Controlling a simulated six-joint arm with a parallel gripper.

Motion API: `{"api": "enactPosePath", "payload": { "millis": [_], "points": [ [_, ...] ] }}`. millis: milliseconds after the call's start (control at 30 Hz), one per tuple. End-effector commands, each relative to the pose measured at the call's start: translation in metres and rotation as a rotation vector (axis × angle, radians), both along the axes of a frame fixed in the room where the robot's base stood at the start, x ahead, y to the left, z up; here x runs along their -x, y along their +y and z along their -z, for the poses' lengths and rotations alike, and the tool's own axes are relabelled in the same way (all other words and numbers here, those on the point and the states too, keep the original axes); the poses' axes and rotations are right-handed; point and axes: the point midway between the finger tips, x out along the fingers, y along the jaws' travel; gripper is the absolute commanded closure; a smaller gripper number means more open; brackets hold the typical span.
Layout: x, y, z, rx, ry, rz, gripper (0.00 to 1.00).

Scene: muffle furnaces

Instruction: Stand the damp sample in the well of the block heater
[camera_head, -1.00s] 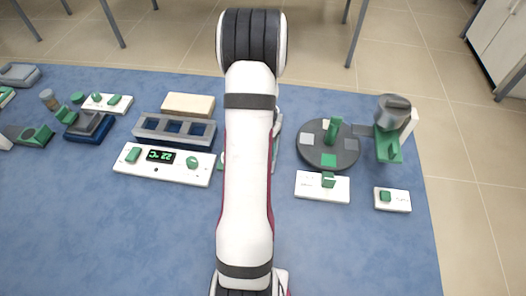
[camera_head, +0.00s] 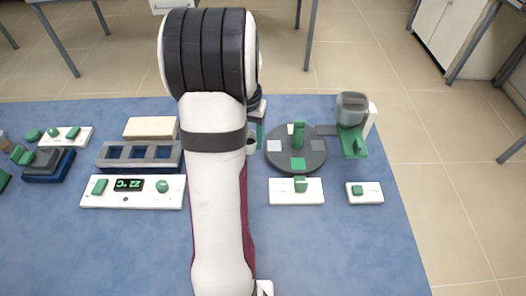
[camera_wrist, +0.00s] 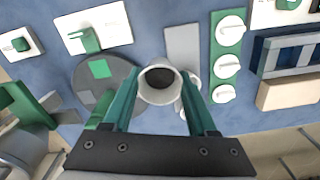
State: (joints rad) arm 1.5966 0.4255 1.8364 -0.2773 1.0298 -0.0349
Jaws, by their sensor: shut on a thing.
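My gripper (camera_wrist: 159,92), with green fingers, is shut on a small pale round cup (camera_wrist: 160,71) whose inside is dark. I take the cup to be the damp sample; whether it is wet cannot be told. In the head view part of the cup (camera_head: 251,146) shows just right of my arm, beside the round plate. The block heater (camera_head: 140,165) is left of my arm, a grey block with three square dark blue wells and a white front panel reading 22 °C. It shows at the right edge of the wrist view (camera_wrist: 300,38), apart from my gripper.
A grey disc (camera_head: 313,160) with square pads and a green post is right of my arm. A green strip with white knobs (camera_wrist: 226,68) lies between cup and heater. A tan slab (camera_head: 151,127) is behind the heater. The blue mat's front (camera_head: 95,255) is clear.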

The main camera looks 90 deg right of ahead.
Motion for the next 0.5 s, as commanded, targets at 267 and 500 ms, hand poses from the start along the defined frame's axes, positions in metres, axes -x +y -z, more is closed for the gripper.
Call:
{"api": "enactPosePath", "payload": {
  "millis": [267, 500],
  "points": [
    [-0.149, -0.054, -0.002, 0.0, 0.0, -0.245, 0.97],
    [-0.248, -0.052, -0.001, 0.001, -0.003, -0.378, 0.97]
  ]
}}
